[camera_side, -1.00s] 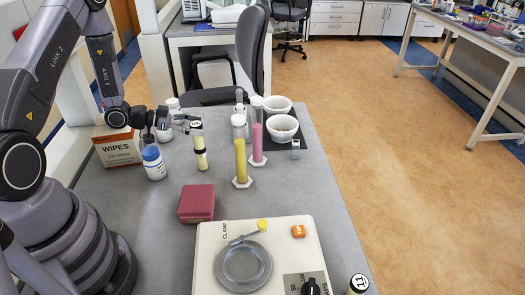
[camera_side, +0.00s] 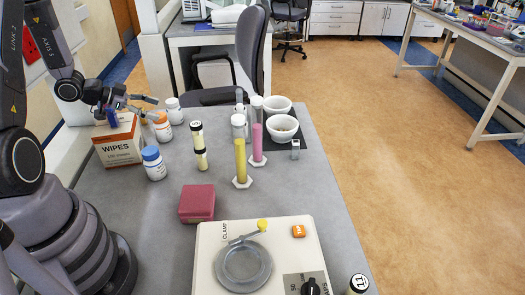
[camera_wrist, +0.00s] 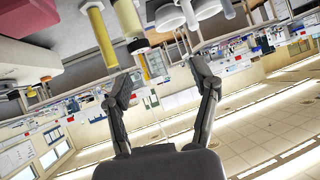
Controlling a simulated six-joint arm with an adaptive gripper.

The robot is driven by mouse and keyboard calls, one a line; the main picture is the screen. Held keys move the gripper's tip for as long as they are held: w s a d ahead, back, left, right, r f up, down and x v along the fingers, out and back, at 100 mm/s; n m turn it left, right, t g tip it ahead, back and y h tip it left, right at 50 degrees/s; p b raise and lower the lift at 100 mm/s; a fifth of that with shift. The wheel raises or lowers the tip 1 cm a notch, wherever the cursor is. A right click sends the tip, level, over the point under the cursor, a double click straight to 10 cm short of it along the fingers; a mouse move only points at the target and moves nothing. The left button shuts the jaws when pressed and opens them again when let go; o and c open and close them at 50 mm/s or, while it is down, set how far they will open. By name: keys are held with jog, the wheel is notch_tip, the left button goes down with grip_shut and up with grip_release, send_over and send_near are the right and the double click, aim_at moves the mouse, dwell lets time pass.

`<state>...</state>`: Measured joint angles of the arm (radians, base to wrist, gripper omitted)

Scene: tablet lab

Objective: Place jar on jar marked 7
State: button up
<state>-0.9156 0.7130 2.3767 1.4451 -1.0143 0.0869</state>
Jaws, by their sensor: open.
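Two slim jars with black lids and pale yellow bodies stand upright, stacked, on the grey bench in the side view. The upper jar (camera_side: 197,135) rests on the lower jar (camera_side: 201,161). The upper lid carries a pale mark too small to read with certainty. The lower jar's lid marking is hidden, so I cannot tell whether it is 7. My gripper (camera_side: 147,106) is open and empty, left of the stack and apart from it, above the bottles. In the wrist view, its spread fingers (camera_wrist: 160,74) have nothing between them.
A blue-capped bottle (camera_side: 154,164), an orange-capped bottle (camera_side: 162,130) and a wipes box (camera_side: 119,146) stand left of the stack. A yellow cylinder (camera_side: 240,160) stands to its right. A red box (camera_side: 197,203) and clamp device (camera_side: 205,265) are in front. Another jar (camera_side: 357,285) is front right.

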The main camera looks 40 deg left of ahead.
jog(key=w+a+r+y, duration=0.1)
jog(key=w+r+y, duration=0.2)
jog(key=r+y, duration=0.3)
jog(key=s+d+r+n+g+y, duration=0.1)
jog(key=s+d+r+n+y, duration=0.1)
jog(key=r, duration=0.4)
jog(key=s+d+r+n+g+y, duration=0.1)
jog(key=s+d+r+n, duration=0.1)
jog(key=r, duration=0.4)
jog(key=s+d+r+n+g+h, duration=0.1)
jog(key=s+d+r, duration=0.1)
jog(key=s+d, duration=0.4)
jog(key=s+d+r+n+g+h, duration=0.1)
jog(key=s+d+r+n+h, duration=0.1)
jog(key=s+d, duration=0.5)
jog(key=s, duration=0.4)
jog(key=shift+g, duration=0.3)
